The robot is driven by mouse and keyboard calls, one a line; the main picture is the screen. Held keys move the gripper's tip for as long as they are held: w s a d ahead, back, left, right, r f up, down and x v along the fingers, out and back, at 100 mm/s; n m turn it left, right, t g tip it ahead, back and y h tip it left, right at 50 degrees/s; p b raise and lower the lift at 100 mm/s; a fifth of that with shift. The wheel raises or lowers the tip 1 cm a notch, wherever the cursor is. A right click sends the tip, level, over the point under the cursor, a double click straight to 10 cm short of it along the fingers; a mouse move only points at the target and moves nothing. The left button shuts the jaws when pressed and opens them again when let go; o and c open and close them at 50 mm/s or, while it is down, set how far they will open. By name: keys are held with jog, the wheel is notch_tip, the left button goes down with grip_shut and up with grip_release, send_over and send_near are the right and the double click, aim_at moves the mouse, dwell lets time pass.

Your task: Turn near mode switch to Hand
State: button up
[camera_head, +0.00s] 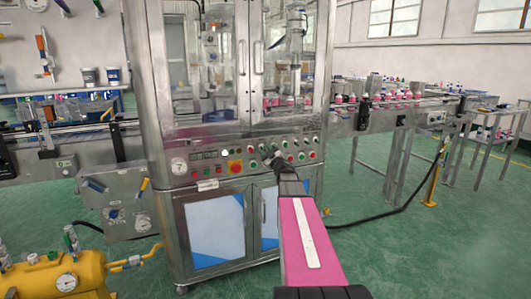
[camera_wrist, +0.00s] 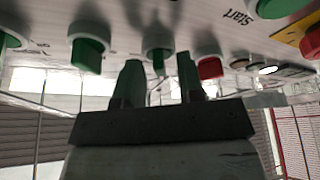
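The control panel (camera_head: 240,160) runs across the front of the steel machine, with rows of red and green buttons and knobs. My gripper (camera_head: 270,157) is at the panel, right of the red stop button. In the wrist view my gripper (camera_wrist: 160,72) has its two dark fingers apart. A green knob with a pale collar (camera_wrist: 158,50) shows just beyond and between the fingertips; I cannot tell whether they touch it. No Hand label is readable, so I cannot confirm which knob is the near mode switch or its setting.
A green knob (camera_wrist: 88,45) and a red button (camera_wrist: 209,66) flank the fingers closely. An upside-down Start label (camera_wrist: 240,17) is nearby. The red stop button (camera_head: 235,167) has a yellow backing. A conveyor (camera_head: 400,103) extends right, and a yellow tank (camera_head: 60,277) stands front left.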

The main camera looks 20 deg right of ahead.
jog(key=v, duration=1)
jog(key=shift+s, duration=0.3)
jog(key=shift+f, duration=0.1)
jog(key=s+a+f+m+g+h, duration=0.3)
jog(key=a+f+m+g+h, duration=0.2)
jog(key=f, duration=0.4)
jog(key=s+a+f+m+g+h, duration=0.35)
jog(key=a+f+m+g, duration=0.2)
jog(key=f, duration=0.25)
jog(key=s+a+f+g+y, duration=0.1)
jog(key=s+a+f+g, duration=0.2)
jog(key=s+a, duration=0.2)
jog(key=s+a+f+g+y, duration=0.1)
jog(key=s+a+f+g, duration=0.1)
jog(key=s+a+g, duration=0.2)
jog(key=s+a+f+n+g+y, duration=0.1)
jog(key=s+a+f+g, duration=0.2)
jog(key=s+a, duration=0.3)
jog(key=shift+s+a+f+g, duration=0.35)
jog(key=shift+s, duration=0.7)
